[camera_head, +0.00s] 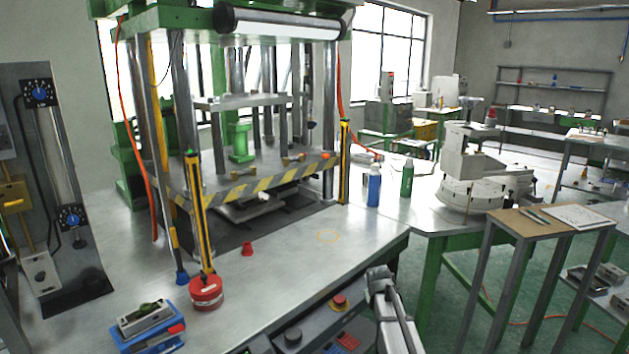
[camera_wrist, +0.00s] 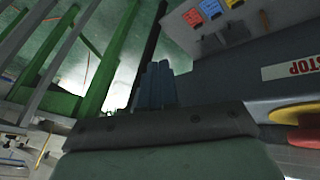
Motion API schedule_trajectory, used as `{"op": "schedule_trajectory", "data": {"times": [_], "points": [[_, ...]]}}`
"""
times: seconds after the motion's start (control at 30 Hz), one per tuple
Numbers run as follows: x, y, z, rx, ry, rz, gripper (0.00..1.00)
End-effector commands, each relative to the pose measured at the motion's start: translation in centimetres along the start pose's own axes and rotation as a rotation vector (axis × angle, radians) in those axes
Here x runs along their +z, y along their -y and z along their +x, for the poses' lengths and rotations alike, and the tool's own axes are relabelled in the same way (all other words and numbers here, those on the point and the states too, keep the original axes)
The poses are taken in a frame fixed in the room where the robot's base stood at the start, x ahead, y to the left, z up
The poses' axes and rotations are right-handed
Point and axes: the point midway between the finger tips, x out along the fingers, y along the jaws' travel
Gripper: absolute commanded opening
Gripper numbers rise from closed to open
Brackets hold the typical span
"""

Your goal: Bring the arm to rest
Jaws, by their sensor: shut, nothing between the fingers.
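My gripper (camera_head: 380,278) is at the front edge of the metal worktable (camera_head: 290,285), to the right of the control panel. Its fingers (camera_wrist: 157,86) show in the wrist view, shut together with nothing between them. The gripper holds no object and is apart from the things on the table. In the wrist view, the panel with coloured buttons and a STOP label is close to the right of the fingers.
A green press (camera_head: 240,185) with a striped platform stands on the table. The red emergency button (camera_head: 339,300) is close left of my gripper. The table's front middle is clear.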

Motion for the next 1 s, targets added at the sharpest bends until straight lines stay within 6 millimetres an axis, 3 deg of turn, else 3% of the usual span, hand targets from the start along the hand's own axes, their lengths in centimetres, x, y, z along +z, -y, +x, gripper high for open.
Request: {"op": "schedule_trajectory", "data": {"times": [0.2,0.5,0.73,1.0], "points": [[8.3,3.6,4.2,-0.052,0.121,0.01,0.0],[20.3,8.5,8.4,-0.12,0.299,0.03,0.0],[29.6,11.9,10.0,-0.166,0.435,0.047,0.0],[40.4,15.5,10.1,-0.214,0.599,0.067,0.0]]}}
